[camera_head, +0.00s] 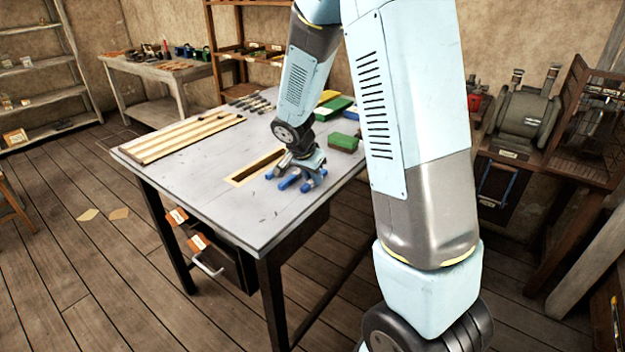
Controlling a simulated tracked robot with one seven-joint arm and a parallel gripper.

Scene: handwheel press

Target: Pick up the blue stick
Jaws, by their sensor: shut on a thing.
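My gripper (290,181) is low over the front right part of the grey table (215,205), pointing down. It is shut on the blue stick (288,182), a short blue piece at its jaws. Several small blue parts show close together there, and I cannot tell exactly where the stick ends and the fingertips begin. I also cannot tell whether the stick touches the tabletop or is just above it.
A slatted wooden board (185,137) and a row of tools (252,100) lie farther back. A green block (343,142) stands behind right. The table's front left is clear.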

